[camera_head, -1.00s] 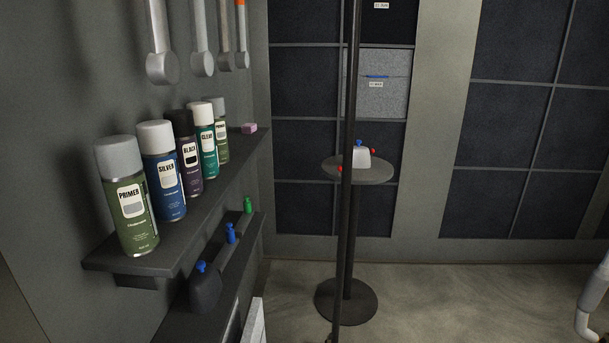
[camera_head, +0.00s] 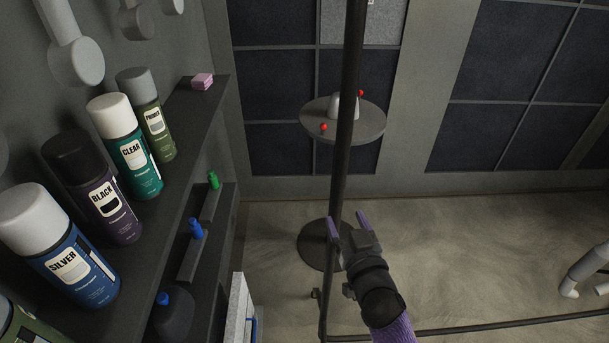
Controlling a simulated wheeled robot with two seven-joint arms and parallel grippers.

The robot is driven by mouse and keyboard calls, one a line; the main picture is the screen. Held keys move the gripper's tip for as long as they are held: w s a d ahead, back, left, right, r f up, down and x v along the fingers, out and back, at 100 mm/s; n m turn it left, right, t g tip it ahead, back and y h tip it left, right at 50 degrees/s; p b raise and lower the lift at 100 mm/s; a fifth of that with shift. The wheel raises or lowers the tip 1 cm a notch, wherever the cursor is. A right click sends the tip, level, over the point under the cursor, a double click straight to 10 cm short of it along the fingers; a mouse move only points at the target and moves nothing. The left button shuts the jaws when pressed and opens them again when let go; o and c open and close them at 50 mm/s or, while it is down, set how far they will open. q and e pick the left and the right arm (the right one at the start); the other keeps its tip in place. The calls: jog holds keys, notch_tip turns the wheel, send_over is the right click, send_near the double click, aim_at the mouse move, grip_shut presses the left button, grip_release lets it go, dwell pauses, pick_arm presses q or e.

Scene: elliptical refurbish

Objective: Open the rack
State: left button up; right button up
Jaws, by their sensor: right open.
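A thin black upright pole (camera_head: 349,90) runs from the top edge down the middle of the head view. It meets a low black bar (camera_head: 470,329) along the floor, and they look like parts of one rack frame. My right gripper (camera_head: 347,221) has come in from below, with two purple fingers spread apart and nothing between them. Its left finger overlaps the pole's lower part in the picture; I cannot tell whether they touch. My left gripper is out of view.
A dark wall shelf (camera_head: 190,150) with spray cans stands at the left, with small bottles lower down. A round stand (camera_head: 372,136) with red-knobbed items is behind the pole. A pale panel (camera_head: 240,310) stands at the bottom left. The floor at right is mostly clear.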

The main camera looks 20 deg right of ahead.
aim_at(339, 205)
jog(key=w, duration=0.2)
jog(key=w+b, duration=0.1)
jog(key=w, duration=0.2)
jog(key=w+b, duration=0.1)
jog(key=w, duration=0.1)
jog(key=shift+w+d+f, duration=0.2)
jog(key=shift+w+d, duration=0.05)
jog(key=shift+w, duration=0.1)
jog(key=shift+w+r, duration=0.1)
jog(key=shift+w, duration=0.25)
jog(key=shift+c, duration=1)
jog(key=c, duration=0.7)
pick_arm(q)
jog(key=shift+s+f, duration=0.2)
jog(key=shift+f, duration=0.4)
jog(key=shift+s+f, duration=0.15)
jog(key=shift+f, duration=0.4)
pick_arm(e)
grip_shut()
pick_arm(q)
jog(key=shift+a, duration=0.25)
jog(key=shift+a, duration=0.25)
